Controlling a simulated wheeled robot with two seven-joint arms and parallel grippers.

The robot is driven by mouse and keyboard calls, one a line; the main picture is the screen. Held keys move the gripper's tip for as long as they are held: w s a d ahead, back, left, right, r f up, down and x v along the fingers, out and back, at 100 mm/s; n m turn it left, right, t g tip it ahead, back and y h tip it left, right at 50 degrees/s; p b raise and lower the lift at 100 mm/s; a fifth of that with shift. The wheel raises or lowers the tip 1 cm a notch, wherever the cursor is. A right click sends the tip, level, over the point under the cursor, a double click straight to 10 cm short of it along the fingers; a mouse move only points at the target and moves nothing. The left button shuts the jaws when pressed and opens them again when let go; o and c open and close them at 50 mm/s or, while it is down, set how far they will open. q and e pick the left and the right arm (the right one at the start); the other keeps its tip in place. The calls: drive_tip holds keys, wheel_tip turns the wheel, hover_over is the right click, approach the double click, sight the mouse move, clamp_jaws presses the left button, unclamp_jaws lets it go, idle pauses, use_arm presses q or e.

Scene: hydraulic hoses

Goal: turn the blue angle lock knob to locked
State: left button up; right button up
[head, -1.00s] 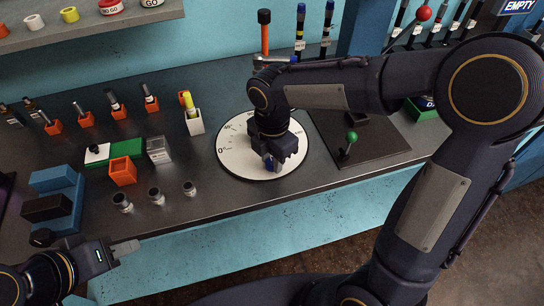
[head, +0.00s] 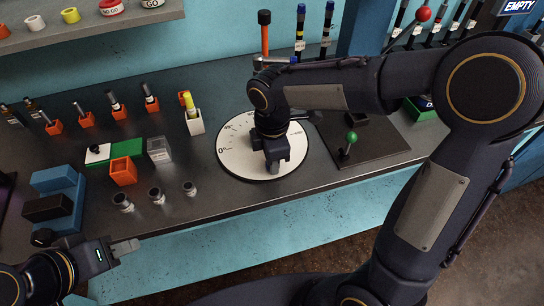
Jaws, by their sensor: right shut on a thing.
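The white round dial (head: 232,160) with angle marks lies on the bench, its 0 mark at the left. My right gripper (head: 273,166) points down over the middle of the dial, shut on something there. The blue angle lock knob is hidden behind the fingers and palm now, so its setting cannot be read. My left gripper (head: 126,246) is at the lower left, away from the dial, with its fingers together and nothing visible between them.
A dark plate (head: 385,145) with a green-topped lever (head: 351,137) stands just right of the dial. Left of it are a yellow-topped white holder (head: 195,122), an orange box (head: 123,171) and several metal fittings. The bench front between the fittings and dial is clear.

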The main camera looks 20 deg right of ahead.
drive_tip(key=m, duration=1.2)
drive_tip(key=shift+m, duration=0.3)
idle(0.4)
drive_tip(key=o, duration=1)
drive_tip(key=shift+c, duration=0.2)
drive_tip(key=shift+r, duration=0.1)
wheel_tip(320, 180, up, 8)
drive_tip(key=shift+f, duration=0.15)
